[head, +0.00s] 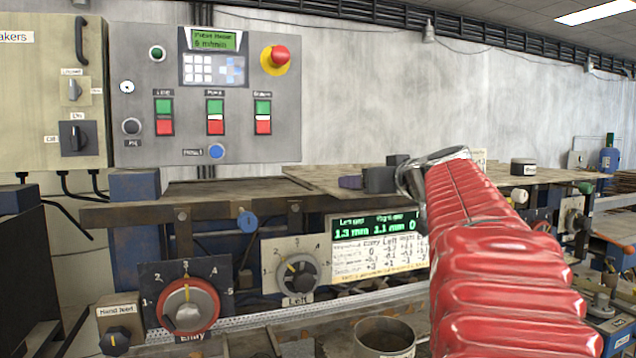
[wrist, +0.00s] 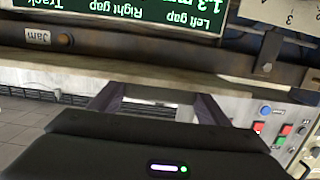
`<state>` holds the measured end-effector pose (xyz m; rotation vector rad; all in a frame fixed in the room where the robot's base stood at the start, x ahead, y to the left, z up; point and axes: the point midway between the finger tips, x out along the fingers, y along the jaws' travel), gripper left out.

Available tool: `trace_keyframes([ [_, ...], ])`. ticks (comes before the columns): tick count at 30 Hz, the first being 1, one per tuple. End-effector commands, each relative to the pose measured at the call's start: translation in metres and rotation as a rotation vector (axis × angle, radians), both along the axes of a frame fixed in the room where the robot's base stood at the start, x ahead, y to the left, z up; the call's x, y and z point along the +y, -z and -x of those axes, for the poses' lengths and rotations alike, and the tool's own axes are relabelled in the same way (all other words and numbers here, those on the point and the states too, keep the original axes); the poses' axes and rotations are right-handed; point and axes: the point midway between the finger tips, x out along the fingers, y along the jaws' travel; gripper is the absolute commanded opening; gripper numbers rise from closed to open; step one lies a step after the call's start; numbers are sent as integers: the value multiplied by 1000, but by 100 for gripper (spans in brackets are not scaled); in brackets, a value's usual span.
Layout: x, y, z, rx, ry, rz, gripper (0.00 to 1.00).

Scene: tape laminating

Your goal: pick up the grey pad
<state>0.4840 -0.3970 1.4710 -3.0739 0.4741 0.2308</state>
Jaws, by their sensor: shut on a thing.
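My gripper (head: 350,182) is at the end of my red-sleeved arm in the head view, just above the wooden tabletop behind the machine. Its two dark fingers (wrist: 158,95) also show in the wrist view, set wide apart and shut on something. I take the held thing to be the grey pad, but its outline cannot be made out in either view. Whether it is clear of the tabletop cannot be told.
The tabletop (head: 310,178) runs along the back. A control panel (head: 215,95) with a red stop button (head: 279,56) stands to the left. Knobs (head: 187,305), a gap display (head: 375,228) and a round tin (head: 384,338) are in front. A dark roll (head: 523,167) lies right.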

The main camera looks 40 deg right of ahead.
Motion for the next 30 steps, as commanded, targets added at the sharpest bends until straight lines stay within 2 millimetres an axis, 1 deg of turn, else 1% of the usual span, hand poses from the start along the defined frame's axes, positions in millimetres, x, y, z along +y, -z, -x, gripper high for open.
trace_keyframes([
  [7,0,-4,0,0,0,1,48],
  [11,-1,-14,0,-1,1,3,48],
  [14,0,-26,0,-1,1,4,48],
  [24,-1,-76,0,0,1,2,48],
  [30,-1,-94,0,-1,0,0,48],
])
